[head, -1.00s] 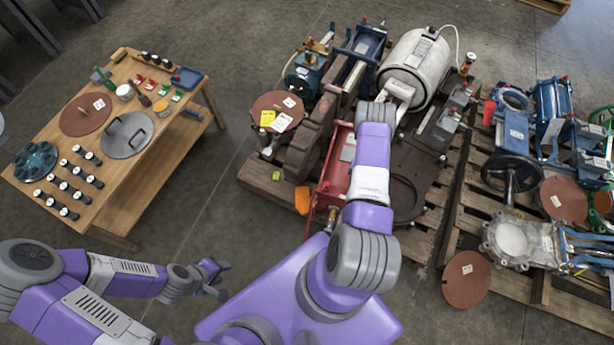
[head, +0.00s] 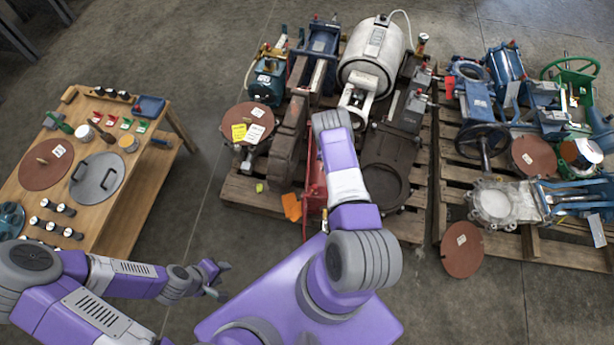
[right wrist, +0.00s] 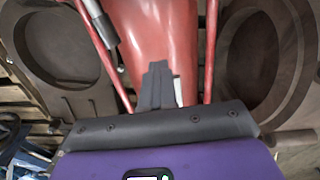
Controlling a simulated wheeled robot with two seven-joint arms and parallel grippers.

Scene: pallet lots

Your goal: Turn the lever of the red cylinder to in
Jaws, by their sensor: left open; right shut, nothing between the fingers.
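The red cylinder (head: 315,180) lies on the middle pallet, partly hidden behind my right forearm in the head view. In the right wrist view its red body (right wrist: 160,35) fills the top middle, with thin red rods along both sides. My right gripper (right wrist: 158,70) is shut and empty, its dark fingertips in front of the red body; I cannot tell if they touch it. It is hidden in the head view. A grey rod (right wrist: 98,20) shows at the upper left of the red body; I cannot tell if it is the lever. My left gripper (head: 222,280) is open and empty above bare floor.
Brown ring-shaped castings (right wrist: 60,45) flank the red body. A white tank (head: 375,65) and blue machinery stand behind it on the pallet (head: 240,200). A wooden table (head: 140,190) with discs and knobs is at left. A second loaded pallet (head: 560,255) is at right.

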